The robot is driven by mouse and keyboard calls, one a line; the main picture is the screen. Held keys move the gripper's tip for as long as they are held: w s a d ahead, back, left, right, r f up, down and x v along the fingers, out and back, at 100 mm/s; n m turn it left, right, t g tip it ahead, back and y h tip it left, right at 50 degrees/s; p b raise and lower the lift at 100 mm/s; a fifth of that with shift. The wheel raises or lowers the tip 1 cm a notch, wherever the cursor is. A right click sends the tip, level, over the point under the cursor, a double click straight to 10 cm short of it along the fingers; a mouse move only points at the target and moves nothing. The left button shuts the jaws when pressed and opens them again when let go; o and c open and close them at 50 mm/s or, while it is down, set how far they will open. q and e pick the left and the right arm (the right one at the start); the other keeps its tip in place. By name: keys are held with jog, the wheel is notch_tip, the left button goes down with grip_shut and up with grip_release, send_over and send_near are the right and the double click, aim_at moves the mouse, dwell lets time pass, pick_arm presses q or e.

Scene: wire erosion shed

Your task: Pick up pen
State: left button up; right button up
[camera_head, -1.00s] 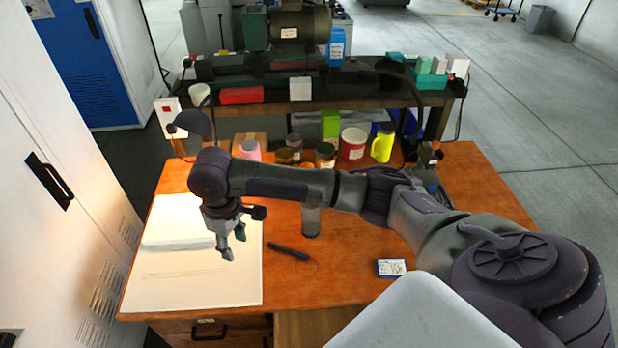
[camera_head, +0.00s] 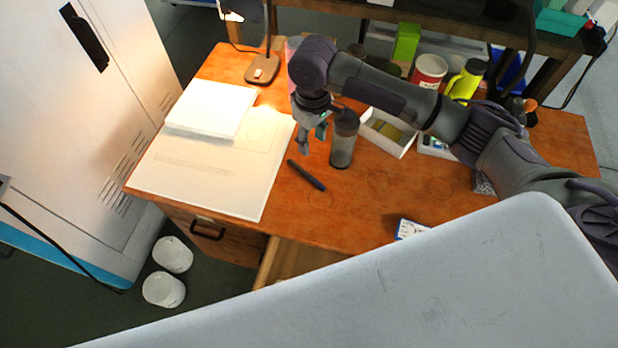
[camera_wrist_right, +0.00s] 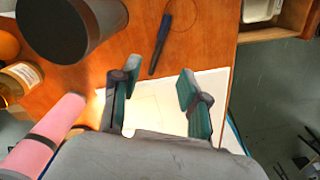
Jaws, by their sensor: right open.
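The pen (camera_head: 306,175) is dark and lies on the orange wooden desk (camera_head: 370,215), just right of the white paper sheet (camera_head: 190,175). My right gripper (camera_head: 313,143) is open and empty above the desk, a little beyond the pen in the head view. In the right wrist view the pen (camera_wrist_right: 159,44) lies ahead of the open fingers (camera_wrist_right: 157,95), between their lines and apart from them. My left gripper is not in view.
A dark-lidded tumbler (camera_head: 343,140) stands close to the right of my gripper. A white stack (camera_head: 210,108) and a lamp base (camera_head: 262,68) are at the left. A white box (camera_head: 388,133) and a yellow bottle (camera_head: 466,80) stand behind. A small labelled box (camera_head: 410,229) lies near the front.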

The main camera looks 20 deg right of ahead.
jog(key=f, duration=0.2)
send_over(312, 177)
jog(key=f, duration=0.7)
jog(key=shift+w+d+f, duration=0.1)
jog(key=shift+d+f, duration=0.1)
jog(key=shift+f, duration=0.15)
jog(key=f, duration=0.4)
jog(key=shift+a+f+p, duration=0.25)
jog(key=shift+f+p, duration=0.05)
jog(key=shift+p, duration=0.1)
jog(key=shift+f, duration=0.6)
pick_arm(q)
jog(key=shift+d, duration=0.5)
pick_arm(e)
grip_shut()
